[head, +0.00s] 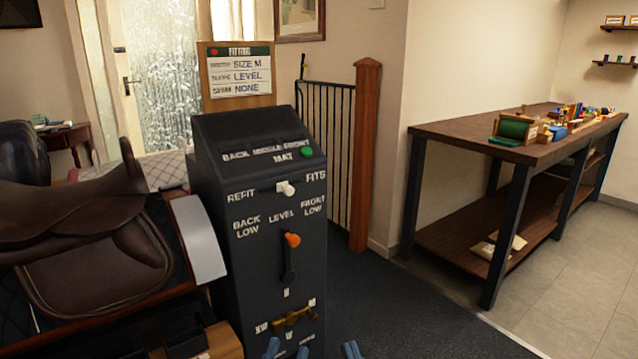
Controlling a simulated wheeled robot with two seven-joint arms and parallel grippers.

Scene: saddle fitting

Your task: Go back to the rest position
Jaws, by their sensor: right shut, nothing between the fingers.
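Two blue fingertips of my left gripper (287,350) show at the bottom edge, apart from each other, with nothing seen between them. My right gripper (351,350) shows just to the right as blue tips close together, shut and empty. Both are low in front of the dark console (255,215); the rest of them is out of frame. The console has a white knob (285,188) between REFIT and FITS, an orange-tipped lever (291,240) near LEVEL, a brass handle (294,318) low down and a green button (306,152).
A brown saddle (80,235) rests on a stand at the left. A FITTING board (238,75) reads SIZE M, LEVEL, NONE. A workbench (470,135) with small items stands at the right. A railing with a wooden post (366,155) is behind. Floor right of the console is clear.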

